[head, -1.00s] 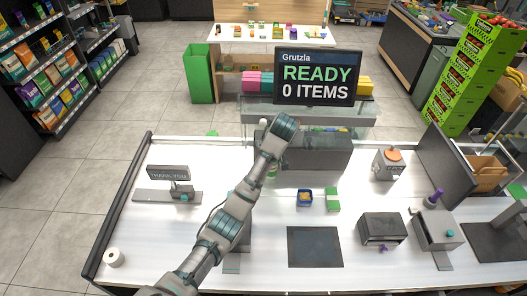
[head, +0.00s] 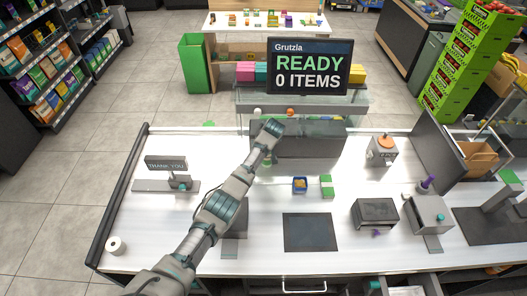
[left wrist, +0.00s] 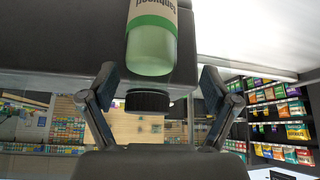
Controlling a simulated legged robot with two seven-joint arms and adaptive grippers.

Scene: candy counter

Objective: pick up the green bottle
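The green bottle (left wrist: 152,45) shows large in the left wrist view, pale green with a cream label and a black cap, upside down in that picture. My left gripper (left wrist: 160,88) is open, with one finger on each side of the cap and clear gaps between. In the head view my left arm reaches over the counter from the lower left. Its end hides its fingertips. A small pale green part of the bottle (head: 267,160) shows beside the arm. My right gripper is not in view.
A dark grey block (head: 318,137) stands at the counter's back, below the checkout screen (head: 310,66).

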